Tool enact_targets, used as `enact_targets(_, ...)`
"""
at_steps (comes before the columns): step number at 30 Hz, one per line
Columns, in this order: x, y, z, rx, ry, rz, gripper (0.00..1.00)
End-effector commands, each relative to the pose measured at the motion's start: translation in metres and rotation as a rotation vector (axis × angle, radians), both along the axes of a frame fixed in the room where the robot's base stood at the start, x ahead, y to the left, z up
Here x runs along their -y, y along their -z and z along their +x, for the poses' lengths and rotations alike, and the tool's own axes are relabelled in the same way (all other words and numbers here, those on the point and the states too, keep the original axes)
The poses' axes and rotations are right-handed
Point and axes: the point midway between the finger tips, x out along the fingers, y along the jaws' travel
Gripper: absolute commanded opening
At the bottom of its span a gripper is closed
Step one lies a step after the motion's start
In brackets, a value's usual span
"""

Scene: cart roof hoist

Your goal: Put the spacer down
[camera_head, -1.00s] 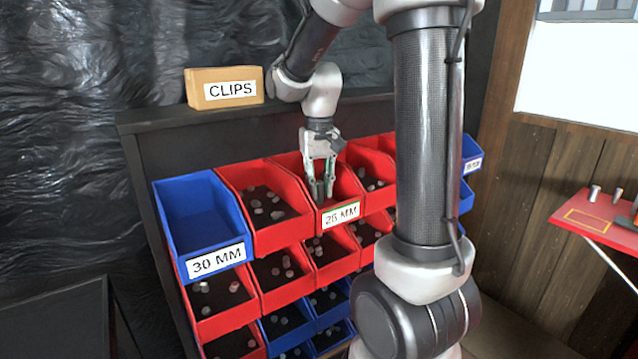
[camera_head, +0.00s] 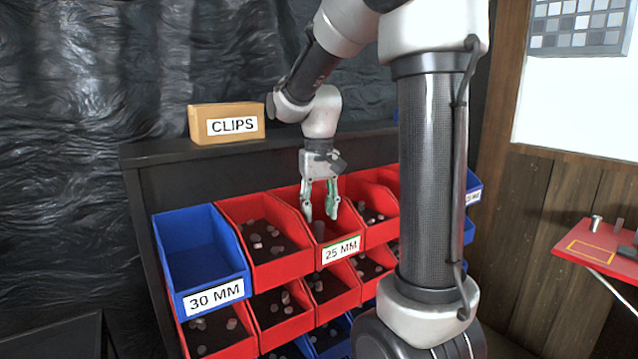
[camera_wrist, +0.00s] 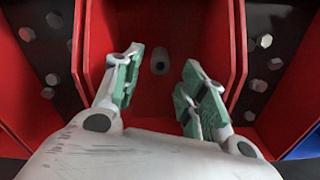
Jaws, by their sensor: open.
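The spacer (camera_head: 318,231), a small grey cylinder, stands upright in the red 25 MM bin (camera_head: 341,250). In the wrist view the spacer (camera_wrist: 159,60) shows end-on with a dark hole, on the bin's dark red floor. My gripper (camera_head: 320,214) is above this bin, with its green-padded fingers apart and nothing held between them. In the wrist view my gripper (camera_wrist: 160,68) has its two fingers spread to either side, clear of the spacer.
Red bins with loose grey pieces flank the 25 MM bin. An empty blue 30 MM bin (camera_head: 200,265) is at the left. A CLIPS box (camera_head: 198,126) sits on the rack top. A red table (camera_head: 610,262) with small parts is at the right.

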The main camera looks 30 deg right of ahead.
Motion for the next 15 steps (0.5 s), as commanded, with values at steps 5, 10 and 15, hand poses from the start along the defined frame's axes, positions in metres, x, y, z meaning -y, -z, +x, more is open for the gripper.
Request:
enact_targets(5,0.000,-0.044,0.001,0.004,0.000,0.000,0.42)
enact_targets(10,0.000,-0.077,0.000,0.003,0.000,0.000,0.42)
enact_targets(15,0.000,-0.093,-0.001,0.003,-0.001,0.000,0.42)
